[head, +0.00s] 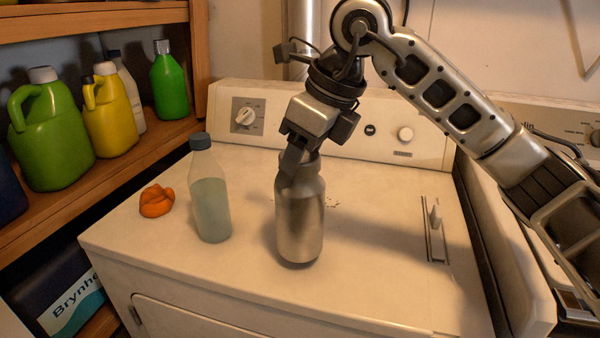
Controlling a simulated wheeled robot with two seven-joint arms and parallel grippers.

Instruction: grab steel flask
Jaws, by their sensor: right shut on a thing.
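The steel flask (300,222) stands upright on the white machine top in the middle of the head view. My right gripper (292,172) comes down on it from above and is shut on its neck. The fingers cover part of the flask's top and shoulder. The flask's base seems to rest on the surface. My left gripper is not in view.
A clear bottle with a dark cap (210,200) stands left of the flask, and an orange crumpled thing (156,201) lies beyond it. A wooden shelf (150,150) with green and yellow jugs is at the left. The machine top right of the flask is mostly clear, with a small lever fitting (435,222).

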